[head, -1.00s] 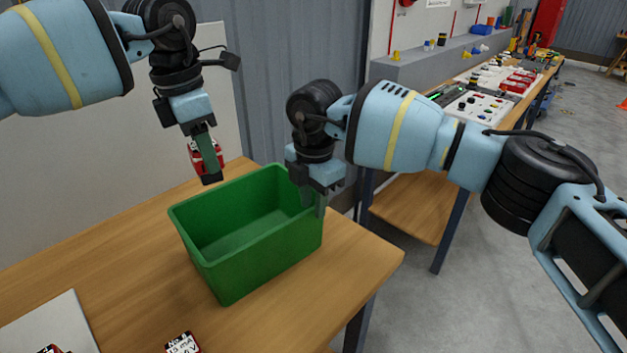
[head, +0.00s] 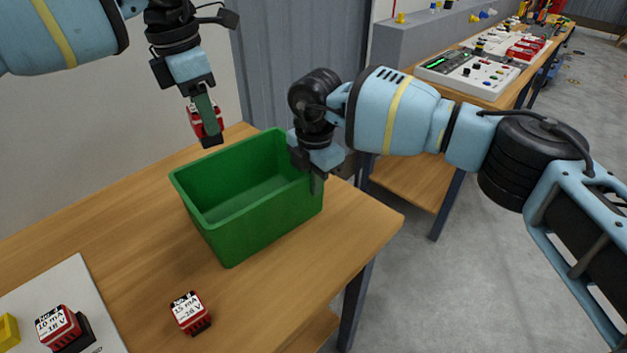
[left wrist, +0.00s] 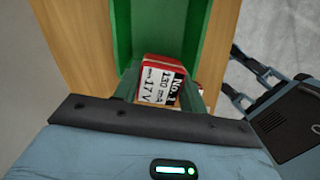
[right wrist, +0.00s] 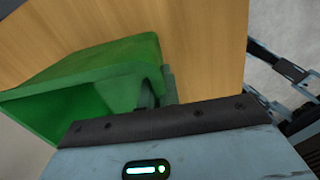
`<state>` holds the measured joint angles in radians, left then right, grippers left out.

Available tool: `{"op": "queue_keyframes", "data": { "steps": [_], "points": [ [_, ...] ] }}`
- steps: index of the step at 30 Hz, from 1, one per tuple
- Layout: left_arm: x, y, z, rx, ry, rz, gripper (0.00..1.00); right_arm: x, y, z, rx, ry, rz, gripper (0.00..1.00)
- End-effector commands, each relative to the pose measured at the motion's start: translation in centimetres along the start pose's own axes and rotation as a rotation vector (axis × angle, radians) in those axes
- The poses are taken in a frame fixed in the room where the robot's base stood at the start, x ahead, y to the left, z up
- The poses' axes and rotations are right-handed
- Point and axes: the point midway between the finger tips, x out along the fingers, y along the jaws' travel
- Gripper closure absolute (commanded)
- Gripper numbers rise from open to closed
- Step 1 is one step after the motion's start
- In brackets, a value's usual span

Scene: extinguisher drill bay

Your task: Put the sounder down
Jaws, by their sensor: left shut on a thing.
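My left gripper (head: 208,128) is shut on a red block-shaped sounder (head: 194,121), held in the air near the far left rim of the green bin. In the left wrist view the sounder (left wrist: 160,84) shows a white label reading No.1, 130 mA, 17 V. The green bin (head: 262,221) stands on the wooden table, and its visible floor is empty. My right gripper (head: 317,177) is at the bin's right-hand rim. The right wrist view shows its fingers (right wrist: 160,92) close to the bin wall; whether they clamp it is unclear.
Another red labelled block (head: 190,313) stands on the table in front of the bin. A pale board (head: 78,285) at the lower left carries a red block (head: 58,327) and a yellow piece (head: 8,331). Table left of the bin is clear.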

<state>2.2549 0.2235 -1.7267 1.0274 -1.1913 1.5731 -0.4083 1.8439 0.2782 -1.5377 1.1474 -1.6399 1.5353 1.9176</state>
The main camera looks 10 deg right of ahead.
Motion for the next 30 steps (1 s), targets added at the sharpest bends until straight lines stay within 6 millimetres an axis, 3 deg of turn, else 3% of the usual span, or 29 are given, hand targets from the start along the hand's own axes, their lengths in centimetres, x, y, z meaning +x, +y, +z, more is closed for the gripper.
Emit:
{"op": "queue_keyframes", "data": {
  "steps": [11, 24, 30],
  "points": [
    [0.5, 0.0, -0.1, -0.017, 0.002, 0.0, 0.84, -0.1, 0.0, 0.0, 0.0, 0.0, 0.0, 1.0],
    [9.6, 0.1, -1.2, -0.411, 0.012, 0.046, 0.84, -0.1, 0.0, 0.0, 0.0, 0.0, 0.001, 1.0],
    [11.7, 0.0, -1.4, -0.528, 0.001, 0.064, 0.84, -0.1, 0.0, 0.0, 0.0, 0.0, 0.001, 1.0]
  ]
}}
